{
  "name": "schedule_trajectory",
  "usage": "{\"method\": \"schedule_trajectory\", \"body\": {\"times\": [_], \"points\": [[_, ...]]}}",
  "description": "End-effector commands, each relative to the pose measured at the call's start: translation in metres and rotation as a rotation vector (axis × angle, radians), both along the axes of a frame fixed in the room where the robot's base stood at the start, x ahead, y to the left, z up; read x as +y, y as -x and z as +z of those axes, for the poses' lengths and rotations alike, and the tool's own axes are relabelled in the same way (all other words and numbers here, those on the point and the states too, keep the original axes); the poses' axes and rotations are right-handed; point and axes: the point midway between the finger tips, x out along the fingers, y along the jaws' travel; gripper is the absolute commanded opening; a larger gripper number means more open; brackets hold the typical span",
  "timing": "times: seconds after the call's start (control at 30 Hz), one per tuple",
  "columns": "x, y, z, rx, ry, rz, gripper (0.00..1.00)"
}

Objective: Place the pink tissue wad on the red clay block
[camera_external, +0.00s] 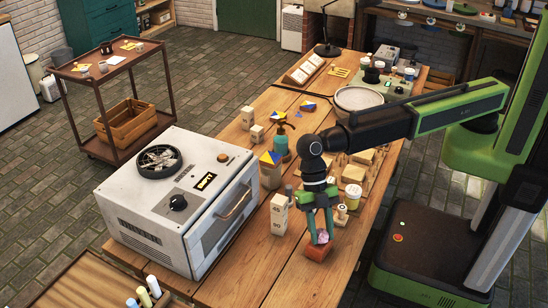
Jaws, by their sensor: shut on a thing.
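The pink tissue wad (322,237) is between the fingertips of my gripper (321,233) near the front right edge of the wooden table. My gripper points down and is shut on the wad. The red clay block (318,252) is directly below the wad and close under the fingertips. I cannot tell whether the wad touches the block's top. The fingers hide part of the wad and the back of the block.
A wooden block with markings (279,214) stands just left of my gripper. A small round-topped item (341,213) and several wooden pieces (353,173) are behind it. A large white kiln-like box (180,205) fills the table's left. Bare tabletop (275,280) lies in front.

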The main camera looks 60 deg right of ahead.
Motion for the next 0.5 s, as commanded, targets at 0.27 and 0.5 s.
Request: {"method": "schedule_trajectory", "body": {"times": [0.27, 0.5], "points": [[-0.0001, -0.0001, -0.0017, 0.000, 0.000, 0.000, 0.00], [-0.0001, -0.0001, -0.0005, 0.000, 0.000, 0.000, 0.55]]}}
